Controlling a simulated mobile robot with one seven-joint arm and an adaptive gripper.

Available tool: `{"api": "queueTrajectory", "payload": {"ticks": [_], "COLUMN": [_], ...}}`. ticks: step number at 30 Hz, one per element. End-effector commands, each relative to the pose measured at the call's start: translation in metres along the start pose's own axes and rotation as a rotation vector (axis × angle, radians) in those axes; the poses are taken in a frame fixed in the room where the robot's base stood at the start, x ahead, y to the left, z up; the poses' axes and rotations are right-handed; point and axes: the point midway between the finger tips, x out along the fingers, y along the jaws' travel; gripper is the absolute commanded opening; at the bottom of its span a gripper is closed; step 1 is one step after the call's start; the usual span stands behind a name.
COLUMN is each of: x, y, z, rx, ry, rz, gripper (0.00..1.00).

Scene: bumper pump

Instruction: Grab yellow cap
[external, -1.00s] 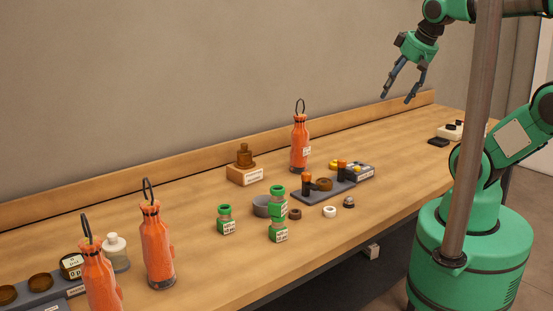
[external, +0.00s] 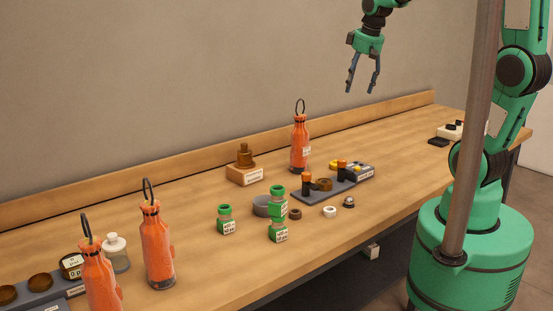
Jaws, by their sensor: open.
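My gripper (external: 362,88) is open and empty, pointing down, high above the bench and up and to the right of the yellow pieces.
An orange bottle (external: 300,146) with a loop stands just left of the tray (external: 318,193). Green-capped jars (external: 226,220), small rings (external: 329,211) and a brown stopper on a wooden block (external: 245,173) lie around. Two orange bottles (external: 157,250) stand front left. The bench right of the grey block is mostly clear.

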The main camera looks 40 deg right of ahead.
Motion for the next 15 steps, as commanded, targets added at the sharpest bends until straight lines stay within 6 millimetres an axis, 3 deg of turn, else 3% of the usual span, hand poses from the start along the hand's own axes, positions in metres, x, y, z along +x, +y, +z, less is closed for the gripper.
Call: {"api": "queueTrajectory", "payload": {"ticks": [6, 15], "x": [0.046, 0.120], "y": [0.026, 0.064], "z": [-0.039, -0.079], "rx": [-0.025, -0.061], "ry": [-0.059, -0.132], "rz": [-0.007, -0.022], "gripper": [0.64, 0.64]}}
